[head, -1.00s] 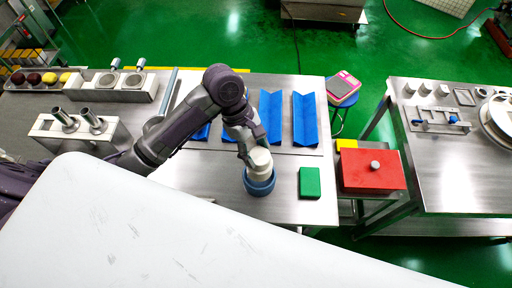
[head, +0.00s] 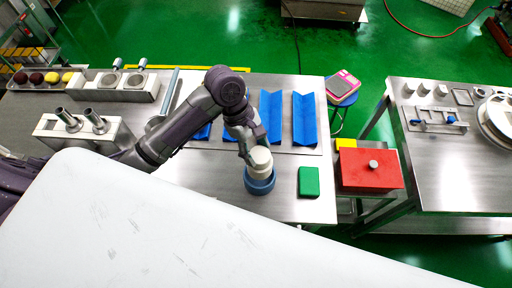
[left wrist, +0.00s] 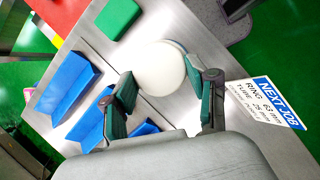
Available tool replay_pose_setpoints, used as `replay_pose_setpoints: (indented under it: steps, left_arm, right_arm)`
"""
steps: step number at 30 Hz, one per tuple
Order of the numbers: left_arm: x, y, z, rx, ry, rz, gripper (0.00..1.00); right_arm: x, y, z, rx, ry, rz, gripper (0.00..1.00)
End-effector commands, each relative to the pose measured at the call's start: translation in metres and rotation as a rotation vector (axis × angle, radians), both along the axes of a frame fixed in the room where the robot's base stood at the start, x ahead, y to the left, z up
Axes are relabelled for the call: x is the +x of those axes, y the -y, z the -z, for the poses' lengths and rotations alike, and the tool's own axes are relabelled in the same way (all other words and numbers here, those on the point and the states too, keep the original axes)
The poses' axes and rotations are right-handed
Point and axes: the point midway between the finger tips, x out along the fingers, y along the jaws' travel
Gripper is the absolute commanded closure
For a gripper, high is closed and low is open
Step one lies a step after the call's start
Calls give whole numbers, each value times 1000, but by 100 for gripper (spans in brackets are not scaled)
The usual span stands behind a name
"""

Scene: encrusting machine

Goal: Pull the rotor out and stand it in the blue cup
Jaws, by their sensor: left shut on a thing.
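The white rotor (head: 260,160) stands in the mouth of the blue cup (head: 260,185) on the near part of the steel table. Its lower part is hidden inside the cup. My left gripper (head: 252,148) comes down from the upper left and is shut on the rotor's upper part. My right gripper is not in view.
A green block (head: 309,182) lies right of the cup. Blue angled trays (head: 304,120) stand behind. A red box (head: 371,170) with a knob is beyond the table's right edge. A NEXT JOB card (left wrist: 265,112) shows in the left wrist view.

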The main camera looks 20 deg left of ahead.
Motion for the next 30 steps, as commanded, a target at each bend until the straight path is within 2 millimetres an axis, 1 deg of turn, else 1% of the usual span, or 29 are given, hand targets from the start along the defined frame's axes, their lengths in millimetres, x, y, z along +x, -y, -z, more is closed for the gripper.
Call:
replay_pose_setpoints:
  steps: [10, 24, 30]
  left_arm:
    - [1, 0, 2, -1, 1, 0, 92]
    - [0, 1, 32, -2, 0, 0, 92]
    - [1, 0, 34, -2, 2, 0, 92]
  right_arm:
    - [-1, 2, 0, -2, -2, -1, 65]
    - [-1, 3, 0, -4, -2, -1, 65]
    - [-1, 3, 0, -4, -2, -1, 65]
